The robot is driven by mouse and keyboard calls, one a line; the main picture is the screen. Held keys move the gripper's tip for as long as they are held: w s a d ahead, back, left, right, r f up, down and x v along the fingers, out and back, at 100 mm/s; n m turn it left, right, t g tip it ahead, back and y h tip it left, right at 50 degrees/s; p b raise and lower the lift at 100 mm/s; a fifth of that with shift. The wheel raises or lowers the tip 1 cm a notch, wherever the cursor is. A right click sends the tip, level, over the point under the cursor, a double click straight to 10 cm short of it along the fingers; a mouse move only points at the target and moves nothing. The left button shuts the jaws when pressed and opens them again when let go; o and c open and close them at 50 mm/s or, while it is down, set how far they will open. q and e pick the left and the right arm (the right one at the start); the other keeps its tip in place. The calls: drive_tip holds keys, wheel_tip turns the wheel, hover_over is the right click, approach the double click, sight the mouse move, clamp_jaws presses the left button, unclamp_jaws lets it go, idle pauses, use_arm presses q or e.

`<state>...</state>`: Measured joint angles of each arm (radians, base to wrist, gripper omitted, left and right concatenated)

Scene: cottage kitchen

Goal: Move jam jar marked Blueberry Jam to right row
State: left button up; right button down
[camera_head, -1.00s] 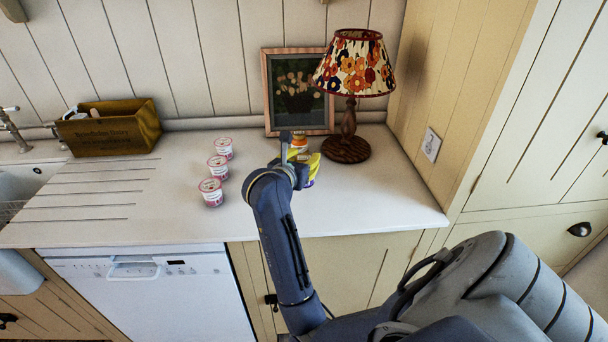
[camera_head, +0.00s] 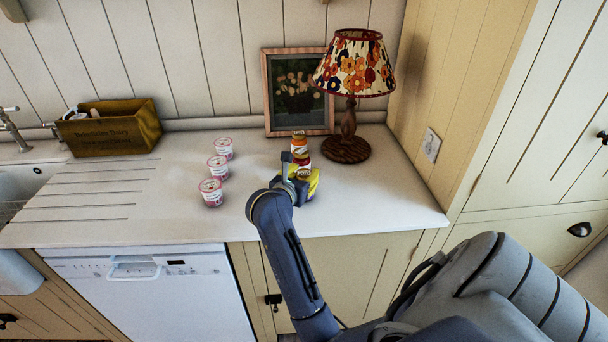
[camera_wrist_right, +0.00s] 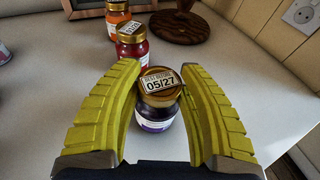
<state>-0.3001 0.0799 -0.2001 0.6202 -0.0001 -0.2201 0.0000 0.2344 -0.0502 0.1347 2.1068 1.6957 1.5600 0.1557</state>
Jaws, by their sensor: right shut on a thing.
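A dark purple jam jar (camera_wrist_right: 155,117) with a gold lid marked 05/27 is between the yellow fingers of my right gripper (camera_wrist_right: 159,75) in the right wrist view. The gripper is shut on it. The jar's front label is mostly out of sight, so its name cannot be read. In the head view my right gripper (camera_head: 307,183) is over the right part of the counter and hides this jar. A red jar (camera_wrist_right: 131,48) and an orange jar (camera_wrist_right: 116,17) stand behind it in a line. My left gripper is not in view.
Several things stand on the white counter (camera_head: 390,200). A row of pink-lidded pots (camera_head: 218,168) is to the left. A lamp (camera_head: 347,145) and a framed picture (camera_head: 268,95) are behind the jars. A wooden box (camera_head: 110,135) is at the far left. The counter's right front is clear.

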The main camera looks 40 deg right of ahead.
drive_tip(key=c, duration=0.8)
unclamp_jaws()
drive_tip(key=shift+f, duration=0.1)
drive_tip(key=shift+v, duration=2.8)
